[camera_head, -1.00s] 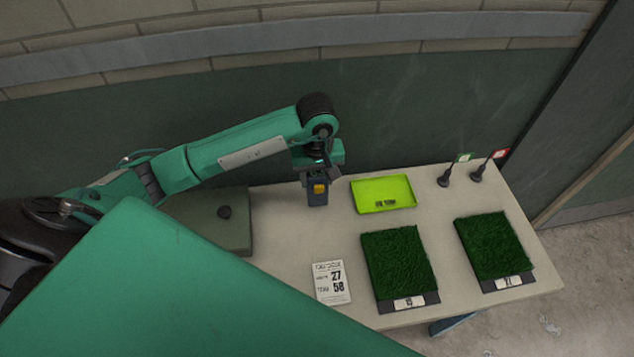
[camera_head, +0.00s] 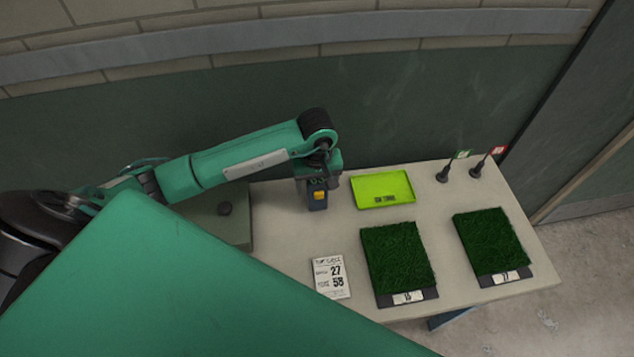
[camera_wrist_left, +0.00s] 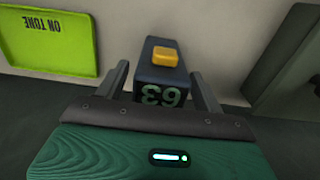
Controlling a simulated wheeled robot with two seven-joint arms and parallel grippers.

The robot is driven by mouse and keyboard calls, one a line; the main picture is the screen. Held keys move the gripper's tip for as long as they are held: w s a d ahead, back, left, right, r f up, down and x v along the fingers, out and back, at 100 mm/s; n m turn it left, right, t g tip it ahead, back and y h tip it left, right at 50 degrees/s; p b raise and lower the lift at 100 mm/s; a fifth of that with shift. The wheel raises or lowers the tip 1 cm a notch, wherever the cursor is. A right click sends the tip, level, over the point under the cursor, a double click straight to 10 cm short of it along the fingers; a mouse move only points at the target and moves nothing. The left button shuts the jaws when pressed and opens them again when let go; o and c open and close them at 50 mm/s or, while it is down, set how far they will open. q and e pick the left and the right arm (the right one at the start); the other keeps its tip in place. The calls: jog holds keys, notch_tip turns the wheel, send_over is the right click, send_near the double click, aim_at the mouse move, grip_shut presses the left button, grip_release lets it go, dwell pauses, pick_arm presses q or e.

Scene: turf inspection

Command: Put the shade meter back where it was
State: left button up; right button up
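The shade meter (camera_head: 317,198) is a dark blue-grey block with a yellow button, at the back of the table, left of the lime green tray (camera_head: 366,202). In the left wrist view the meter (camera_wrist_left: 160,75) shows green digits, upside down. My left gripper (camera_head: 318,182) points down over it. Its two fingers (camera_wrist_left: 161,80) are on either side of the meter, with gaps showing, so it looks open around the meter. The meter's base is hidden in the wrist view; in the head view it appears to be at the table surface. My right gripper is not in view.
The tray (camera_wrist_left: 45,38) is empty apart from its label. Two turf samples (camera_head: 398,258) (camera_head: 490,242) lie to the right, a numbered card (camera_head: 330,277) in front. Two small flags (camera_head: 443,172) (camera_head: 477,167) stand at the back right. A grey-green case (camera_head: 236,210) is at the left.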

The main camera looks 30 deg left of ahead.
pick_arm(q)
jog(key=shift+r, duration=0.3)
notch_tip(320, 180, up, 11)
jog(key=b, duration=0.4)
jog(key=shift+r, duration=0.35)
